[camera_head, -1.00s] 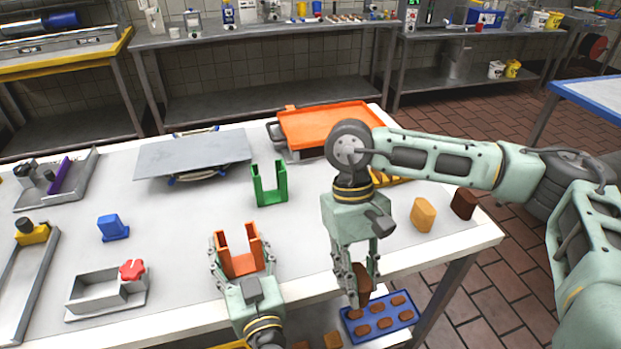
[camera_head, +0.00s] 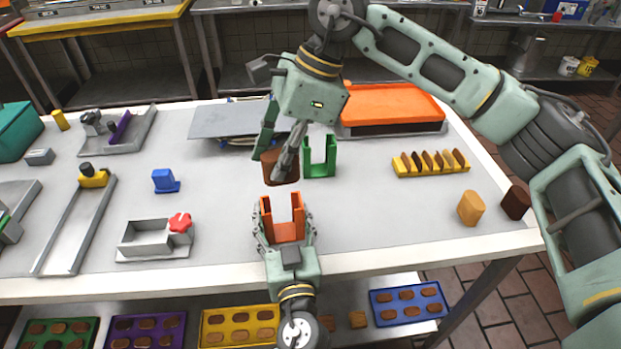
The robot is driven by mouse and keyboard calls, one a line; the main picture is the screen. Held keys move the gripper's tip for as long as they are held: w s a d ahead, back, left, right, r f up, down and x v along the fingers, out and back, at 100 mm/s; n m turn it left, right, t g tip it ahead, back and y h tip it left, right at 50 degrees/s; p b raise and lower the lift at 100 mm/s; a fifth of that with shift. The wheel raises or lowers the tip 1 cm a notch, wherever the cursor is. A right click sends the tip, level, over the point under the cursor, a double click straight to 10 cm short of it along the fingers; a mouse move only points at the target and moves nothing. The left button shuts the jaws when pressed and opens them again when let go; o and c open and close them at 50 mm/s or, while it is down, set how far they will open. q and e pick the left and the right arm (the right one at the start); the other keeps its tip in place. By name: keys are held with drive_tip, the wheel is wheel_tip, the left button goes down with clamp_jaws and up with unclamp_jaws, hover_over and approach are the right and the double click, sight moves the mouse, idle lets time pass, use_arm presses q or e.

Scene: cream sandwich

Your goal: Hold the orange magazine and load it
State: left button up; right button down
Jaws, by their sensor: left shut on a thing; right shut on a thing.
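The orange magazine (camera_head: 290,231) is an upright, open-topped U-shaped holder near the table's front edge. My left gripper (camera_head: 284,226) is shut on it, one finger at each side. My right gripper (camera_head: 279,160) is above and behind the magazine, pointing down, shut on a brown biscuit (camera_head: 283,168). The biscuit is held upright, apart from the magazine and just above its top in the picture. The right gripper's fingers partly cover the biscuit.
A yellow rack (camera_head: 431,174) holds several biscuits. A tan block (camera_head: 471,208) and a dark brown block (camera_head: 515,202) stand at the right edge. An orange tray (camera_head: 392,101) and a grey plate (camera_head: 226,121) are at the back. Biscuit trays, including a blue one (camera_head: 382,317), lie on the lower shelf.

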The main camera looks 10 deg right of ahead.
drive_tip(key=shift+w+a+r+m, duration=0.15)
drive_tip(key=shift+a+r+m, duration=0.1)
drive_tip(key=shift+m, duration=0.05)
drive_tip(key=shift+f, duration=0.1)
drive_tip(key=shift+f, duration=2.85)
drive_tip(key=shift+f, duration=0.15)
drive_tip(key=shift+f, duration=0.8)
drive_tip(key=shift+r, duration=0.1)
drive_tip(key=shift+r, duration=1.45)
